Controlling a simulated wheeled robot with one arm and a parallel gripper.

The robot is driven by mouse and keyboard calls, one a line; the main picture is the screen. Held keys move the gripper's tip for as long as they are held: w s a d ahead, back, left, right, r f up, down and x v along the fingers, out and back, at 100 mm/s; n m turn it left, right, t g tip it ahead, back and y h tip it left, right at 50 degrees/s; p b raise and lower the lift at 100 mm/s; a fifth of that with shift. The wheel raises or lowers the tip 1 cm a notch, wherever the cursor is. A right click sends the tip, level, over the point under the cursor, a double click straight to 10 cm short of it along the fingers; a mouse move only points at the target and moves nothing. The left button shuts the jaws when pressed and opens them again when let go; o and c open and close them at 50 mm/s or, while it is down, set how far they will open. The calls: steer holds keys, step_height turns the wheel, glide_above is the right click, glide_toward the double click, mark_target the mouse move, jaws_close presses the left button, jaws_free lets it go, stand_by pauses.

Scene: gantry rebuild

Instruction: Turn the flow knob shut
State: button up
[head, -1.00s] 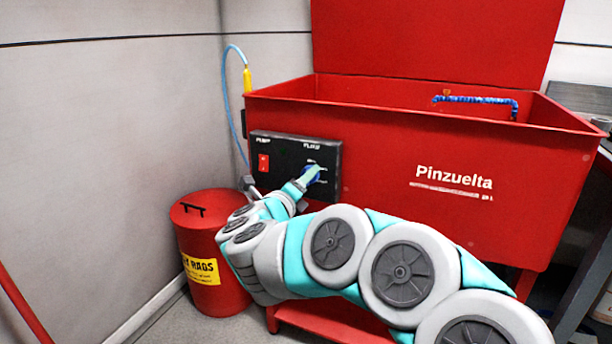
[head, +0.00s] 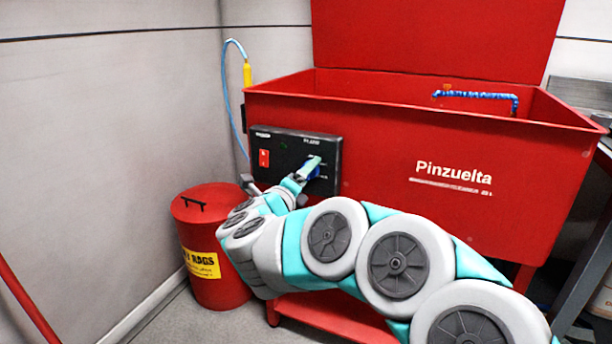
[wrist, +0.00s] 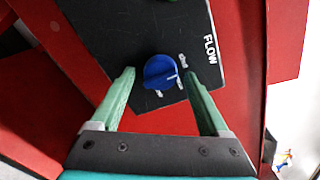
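The blue flow knob (wrist: 158,71) sits on a black panel (wrist: 110,38) marked FLOW. My gripper (wrist: 159,78) is open, with one green finger on each side of the knob and a visible gap at both sides. In the head view the knob (head: 320,173) shows partly beside my gripper (head: 312,167), at the panel's right end.
A red switch (head: 264,158) is on the panel's left part. The panel is on the front of a red parts washer (head: 400,130) with an open lid. A red rag bin (head: 212,245) stands below left, near the wall.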

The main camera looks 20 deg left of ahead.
steer(key=s, duration=0.7)
steer(key=shift+s+a+b, duration=0.3)
steer(key=shift+s, duration=0.1)
stand_by(0.3)
